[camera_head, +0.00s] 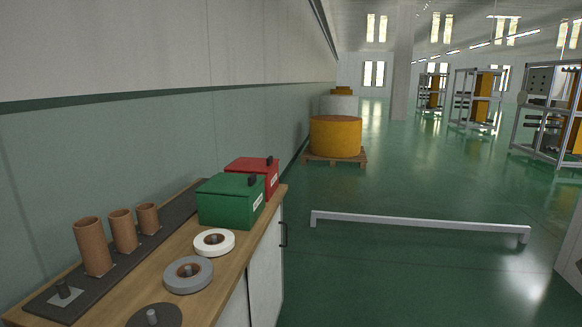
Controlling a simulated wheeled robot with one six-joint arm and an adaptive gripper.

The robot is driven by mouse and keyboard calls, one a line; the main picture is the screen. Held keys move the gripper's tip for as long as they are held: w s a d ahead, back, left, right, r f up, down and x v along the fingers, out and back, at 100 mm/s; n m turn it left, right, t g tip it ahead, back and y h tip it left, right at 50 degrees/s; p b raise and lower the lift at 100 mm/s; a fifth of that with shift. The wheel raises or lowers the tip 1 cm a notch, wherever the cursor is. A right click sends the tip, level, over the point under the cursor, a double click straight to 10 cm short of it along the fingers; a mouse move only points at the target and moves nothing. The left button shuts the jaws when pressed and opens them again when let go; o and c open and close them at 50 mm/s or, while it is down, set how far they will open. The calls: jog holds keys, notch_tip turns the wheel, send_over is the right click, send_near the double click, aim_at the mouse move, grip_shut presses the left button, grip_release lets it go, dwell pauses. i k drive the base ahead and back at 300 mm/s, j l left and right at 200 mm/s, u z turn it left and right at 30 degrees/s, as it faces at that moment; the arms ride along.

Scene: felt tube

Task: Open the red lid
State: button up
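A red box stands at the far end of the wooden cabinet top, partly hidden behind a green box (230,203). Its red lid (250,165) looks shut and has a small black handle (269,161) on its right side. The green box has its own lid with a black handle (252,181) and a white label on its front. My gripper is not in view.
Several brown tubes (93,248) stand on a dark strip along the wall. A white ring (228,244), a grey ring (178,283) and a dark disc (140,318) lie nearer the front edge.

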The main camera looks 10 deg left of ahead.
aim_at(242, 165)
jog(key=i+u, duration=0.35)
jog(key=i+l+u, duration=0.3)
jog(key=i, duration=0.15)
jog(key=i+l+u, duration=1.15)
jog(key=l+u, duration=0.25)
jog(key=i+l+u, duration=0.15)
jog(key=l+u, duration=0.2)
jog(key=l, duration=0.15)
